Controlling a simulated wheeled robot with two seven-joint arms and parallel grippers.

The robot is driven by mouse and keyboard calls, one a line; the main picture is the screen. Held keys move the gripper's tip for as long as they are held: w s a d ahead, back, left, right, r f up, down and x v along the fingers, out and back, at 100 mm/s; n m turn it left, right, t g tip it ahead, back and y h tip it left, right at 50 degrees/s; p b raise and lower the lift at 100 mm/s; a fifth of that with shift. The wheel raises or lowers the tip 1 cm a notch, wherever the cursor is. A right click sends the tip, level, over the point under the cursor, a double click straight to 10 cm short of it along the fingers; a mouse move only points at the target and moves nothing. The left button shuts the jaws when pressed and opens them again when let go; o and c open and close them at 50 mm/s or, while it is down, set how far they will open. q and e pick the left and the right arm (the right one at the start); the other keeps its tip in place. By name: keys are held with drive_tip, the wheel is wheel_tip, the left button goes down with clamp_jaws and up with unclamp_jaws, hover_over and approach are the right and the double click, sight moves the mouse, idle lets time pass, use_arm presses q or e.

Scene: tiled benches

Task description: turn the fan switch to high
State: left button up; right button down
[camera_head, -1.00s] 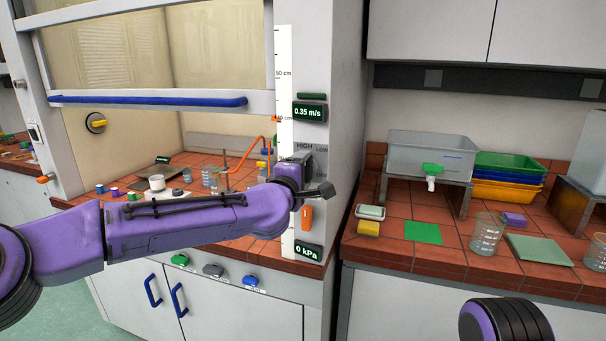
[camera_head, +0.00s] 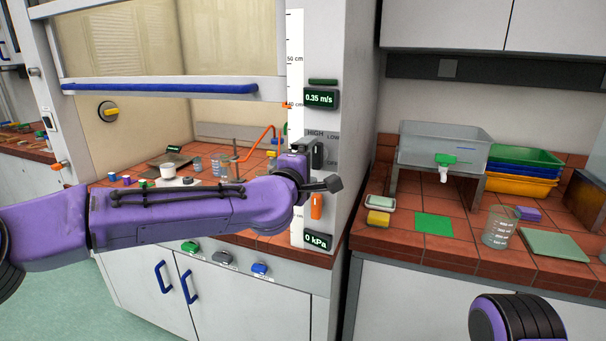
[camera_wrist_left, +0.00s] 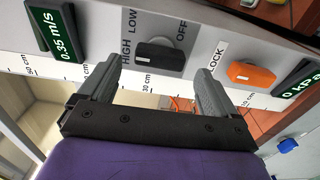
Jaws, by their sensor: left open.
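The fan switch is a dark knob (camera_wrist_left: 160,57) on the fume hood's right post, with HIGH, LOW and OFF printed around it. In the wrist view the knob lies just beyond and between my left gripper's fingertips (camera_wrist_left: 157,72). The fingers are spread wide and hold nothing; a gap seems to separate them from the knob. In the head view my left gripper (camera_head: 319,172) is at the post below the HIGH and LOW labels and partly hides the switch. My right gripper is out of view.
An orange LOCK knob (camera_wrist_left: 252,75) sits beside the switch, below it on the post. A 0.35 m/s display (camera_head: 319,98) is above and a 0 kPa display (camera_head: 317,240) below. The raised sash (camera_head: 160,88) is to the left. A bench with trays and a beaker (camera_head: 499,228) is at right.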

use_arm(q)
drive_tip(key=b+v, duration=0.1)
drive_tip(key=v, duration=0.6)
drive_tip(key=shift+s+b, duration=0.25)
drive_tip(key=shift+b, duration=0.05)
drive_tip(key=shift+a+r, duration=0.1)
